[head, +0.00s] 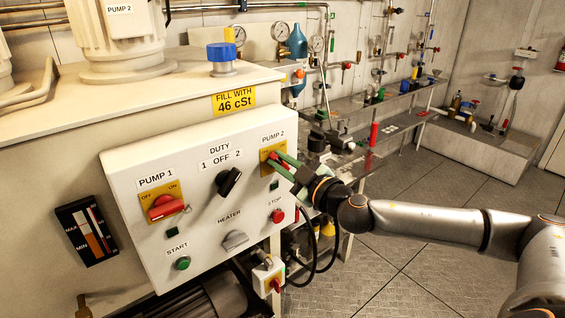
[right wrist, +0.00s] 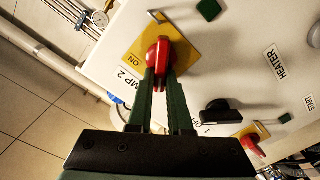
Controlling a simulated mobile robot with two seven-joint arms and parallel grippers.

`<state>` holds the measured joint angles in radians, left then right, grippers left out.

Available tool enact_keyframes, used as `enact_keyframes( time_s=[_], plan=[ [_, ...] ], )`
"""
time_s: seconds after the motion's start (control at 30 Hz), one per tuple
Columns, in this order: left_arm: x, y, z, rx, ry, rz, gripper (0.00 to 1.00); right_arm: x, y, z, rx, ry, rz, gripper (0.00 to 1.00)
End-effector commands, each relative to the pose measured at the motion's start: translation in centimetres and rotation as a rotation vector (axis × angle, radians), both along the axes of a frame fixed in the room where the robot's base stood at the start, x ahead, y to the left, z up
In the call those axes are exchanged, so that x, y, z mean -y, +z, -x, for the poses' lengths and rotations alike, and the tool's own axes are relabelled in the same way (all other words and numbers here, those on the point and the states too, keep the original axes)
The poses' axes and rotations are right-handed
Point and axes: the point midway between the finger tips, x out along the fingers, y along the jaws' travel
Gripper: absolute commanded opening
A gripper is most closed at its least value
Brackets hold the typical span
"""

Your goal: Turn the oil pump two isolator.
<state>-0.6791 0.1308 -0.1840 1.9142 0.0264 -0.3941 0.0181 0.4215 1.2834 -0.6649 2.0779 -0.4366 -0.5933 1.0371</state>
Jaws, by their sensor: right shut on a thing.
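The oil pump two isolator is a red handle (right wrist: 158,50) on a yellow plate (head: 265,168), under the PUMP 2 label on the white panel (head: 200,215). My right gripper (head: 281,163) reaches it from the right in the head view. In the right wrist view, my right gripper (right wrist: 159,78) has its green fingers on either side of the red handle, shut on it. The fingers hide most of the handle in the head view. The plate's ON mark shows in the wrist view. My left gripper is not in view.
The panel also carries the red PUMP 1 isolator (head: 164,207), black duty knob (head: 229,182), heater knob (head: 235,241), green start button (head: 182,263) and red stop button (head: 277,215). Black cables (head: 318,255) hang below my right gripper. Open floor (head: 420,240) lies to the right.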

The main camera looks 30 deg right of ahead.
Motion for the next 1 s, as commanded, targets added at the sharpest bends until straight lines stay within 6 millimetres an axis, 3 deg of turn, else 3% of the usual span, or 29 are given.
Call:
enact_keyframes(
  time_s=[0.6,1.0],
  plan=[
    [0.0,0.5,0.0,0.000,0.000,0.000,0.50,-0.6,-0.9,0.1,0.043,0.001,0.577,0.00],
    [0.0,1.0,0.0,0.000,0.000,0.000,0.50,-0.7,-1.3,0.1,0.064,-0.001,0.845,0.00]
  ],
)
